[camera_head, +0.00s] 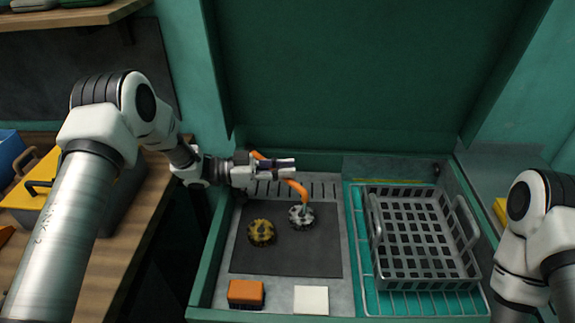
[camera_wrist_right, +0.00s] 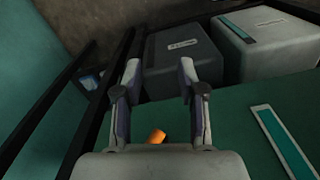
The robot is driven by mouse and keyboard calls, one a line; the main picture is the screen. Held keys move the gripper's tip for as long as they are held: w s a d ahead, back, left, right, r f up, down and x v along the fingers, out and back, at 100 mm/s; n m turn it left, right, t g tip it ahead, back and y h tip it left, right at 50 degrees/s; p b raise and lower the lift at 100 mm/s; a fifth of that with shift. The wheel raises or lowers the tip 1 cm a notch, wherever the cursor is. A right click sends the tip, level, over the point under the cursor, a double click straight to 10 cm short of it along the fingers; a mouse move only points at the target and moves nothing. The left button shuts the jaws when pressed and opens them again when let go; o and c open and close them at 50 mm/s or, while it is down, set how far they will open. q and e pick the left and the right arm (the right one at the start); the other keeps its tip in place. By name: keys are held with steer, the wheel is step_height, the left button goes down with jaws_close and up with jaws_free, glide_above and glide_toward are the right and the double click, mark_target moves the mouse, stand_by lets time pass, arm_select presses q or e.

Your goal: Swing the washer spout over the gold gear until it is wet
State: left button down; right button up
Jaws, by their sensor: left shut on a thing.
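The orange washer spout (camera_head: 294,187) curves down from the back of the washer basin. Its pale tip is above the silver gear (camera_head: 301,217). The gold gear (camera_head: 261,233) lies to the left of the silver one on the dark mat, apart from the spout tip. My left gripper (camera_head: 280,167) comes in from the left and is shut on the spout near its upper part, hiding some of it. My right gripper (camera_wrist_right: 160,75) is open and empty in the right wrist view; only its arm shows in the head view.
A grey wire basket (camera_head: 413,282) stands in the basin's right part. An orange sponge or brush (camera_head: 246,293) and a white square pad (camera_head: 311,300) lie at the front. Grey boxes (camera_wrist_right: 183,55) show in the right wrist view. A yellow toolbox (camera_head: 35,192) is at the left.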

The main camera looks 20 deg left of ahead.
stand_by(0.3)
arm_select(q)
steer(key=c, duration=1)
jaws_free()
steer(key=shift+a, duration=0.1)
steer(key=shift+c, duration=0.2)
